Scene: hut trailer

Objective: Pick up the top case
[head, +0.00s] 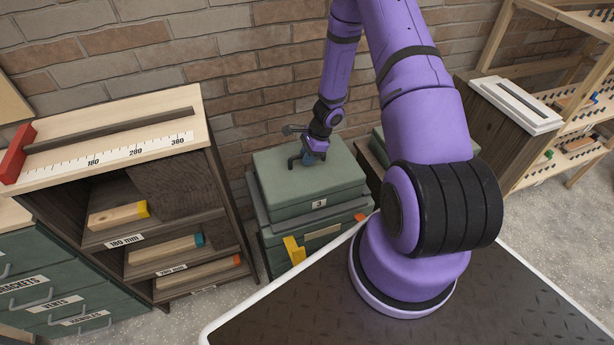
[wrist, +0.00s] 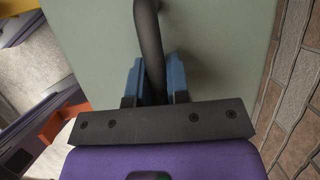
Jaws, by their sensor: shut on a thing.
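The top case (head: 330,191) is a green box labelled 3, on top of a stack of green cases between the shelf unit and the wall side. Its lid (wrist: 215,45) fills most of the wrist view. A dark bar handle (wrist: 149,45) runs along the lid. My gripper (head: 308,160) is over the lid in the head view. In the wrist view its blue fingers (wrist: 155,80) are on both sides of the handle, shut on it. I cannot tell whether the case is lifted off the case below.
A yellow latch (head: 293,250) is on the front of the lower case. A wooden shelf unit (head: 215,150) stands close on the left. A brick wall (head: 270,60) is behind. Another case (head: 378,150) and a cabinet (head: 490,125) stand to the right.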

